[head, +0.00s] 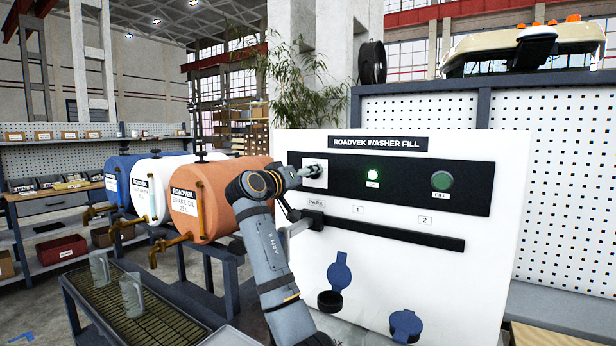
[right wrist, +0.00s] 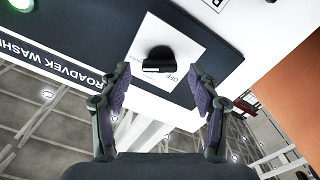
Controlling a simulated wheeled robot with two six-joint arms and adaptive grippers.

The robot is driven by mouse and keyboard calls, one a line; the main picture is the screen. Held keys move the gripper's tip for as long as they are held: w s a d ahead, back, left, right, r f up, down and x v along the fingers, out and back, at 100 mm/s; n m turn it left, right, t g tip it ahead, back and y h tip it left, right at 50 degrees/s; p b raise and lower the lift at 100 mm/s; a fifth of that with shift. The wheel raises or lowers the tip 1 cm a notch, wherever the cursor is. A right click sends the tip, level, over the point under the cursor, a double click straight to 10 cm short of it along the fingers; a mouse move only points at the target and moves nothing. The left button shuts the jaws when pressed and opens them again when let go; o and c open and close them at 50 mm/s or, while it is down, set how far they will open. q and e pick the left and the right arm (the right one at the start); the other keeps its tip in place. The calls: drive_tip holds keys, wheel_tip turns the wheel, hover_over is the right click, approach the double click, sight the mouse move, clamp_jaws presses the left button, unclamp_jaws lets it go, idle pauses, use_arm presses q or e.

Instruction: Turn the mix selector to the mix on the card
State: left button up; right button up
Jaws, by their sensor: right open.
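The mix selector (right wrist: 160,60) is a black knob on a white plate (right wrist: 183,45) with "OFF" printed beside it. Its pointing direction is hard to read from here. My right gripper (right wrist: 160,70) is open, with one dark finger pad on each side of the knob; I cannot tell whether either touches it. In the head view my right arm reaches up to the white plate (head: 315,183) at the left end of the black strip and largely hides the knob. No card naming a mix is readable. My left gripper is not in view.
The white washer fill panel (head: 450,290) carries a lit green ON lamp (head: 373,174) and a green FILL button (head: 441,180). Below is a black rail (head: 400,235) with labels PARK, 1 and 2. Two blue-capped ports (head: 339,272) sit lower. An orange drum (head: 215,200) stands close left of my arm.

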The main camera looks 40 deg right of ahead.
drive_tip(key=v, duration=1)
drive_tip(key=shift+a, duration=0.25)
